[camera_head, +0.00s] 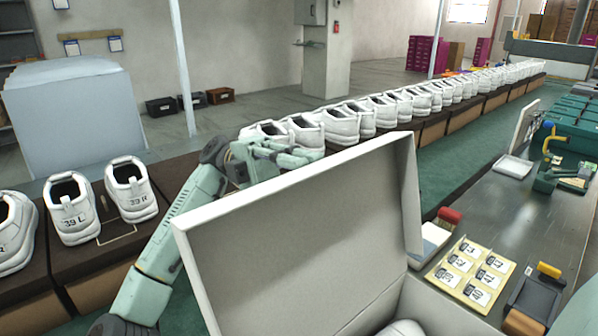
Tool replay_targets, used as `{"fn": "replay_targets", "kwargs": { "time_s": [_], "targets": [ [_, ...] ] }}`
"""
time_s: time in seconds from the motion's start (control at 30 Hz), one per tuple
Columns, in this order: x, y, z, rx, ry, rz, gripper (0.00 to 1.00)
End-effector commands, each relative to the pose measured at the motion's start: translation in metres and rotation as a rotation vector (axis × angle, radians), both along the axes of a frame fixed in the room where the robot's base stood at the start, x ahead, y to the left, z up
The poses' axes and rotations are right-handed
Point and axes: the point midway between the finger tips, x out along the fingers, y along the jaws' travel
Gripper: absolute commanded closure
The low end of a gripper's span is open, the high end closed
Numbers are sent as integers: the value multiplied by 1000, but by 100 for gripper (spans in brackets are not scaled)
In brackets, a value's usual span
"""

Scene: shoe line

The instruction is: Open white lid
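The white lid (300,235) of a shoebox stands raised and tilted in the foreground, with its inner face and side flaps towards me. The white box (445,308) below it is open at the top, and a white rounded thing, perhaps a shoe (402,328), shows in part inside. My green arm comes up on the left of the lid. My gripper (292,156) is beyond the lid's upper edge, near the white shoes on the line. The lid hides part of it, and I cannot tell whether it touches the lid or how its fingers stand.
White shoes (340,124) stand in a long row on the dark line behind my gripper, and others stand at the left. A grey workbench (530,215) on the right holds a label card (474,273), a red-handled brush (449,217) and a yellow-topped holder (536,298).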

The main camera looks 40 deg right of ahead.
Motion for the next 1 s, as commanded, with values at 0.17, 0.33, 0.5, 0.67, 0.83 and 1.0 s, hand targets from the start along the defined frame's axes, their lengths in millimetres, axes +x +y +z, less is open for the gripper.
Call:
{"fn": "replay_targets", "kwargs": {
  "time_s": [0.17, 0.33, 0.5, 0.67, 0.83, 1.0],
  "targets": [
    [0, 0, 0, -1, 0, -1, 74],
    [1, 0, 0, -1, 0, 0, 74],
    [18, 0, -4, -1, 2, 2, 74],
    [44, 1, -11, -1, 2, 2, 74],
    [65, 2, -16, -1, 0, 1, 74],
    [72, 2, -19, -1, 0, -1, 74]
  ]
}}
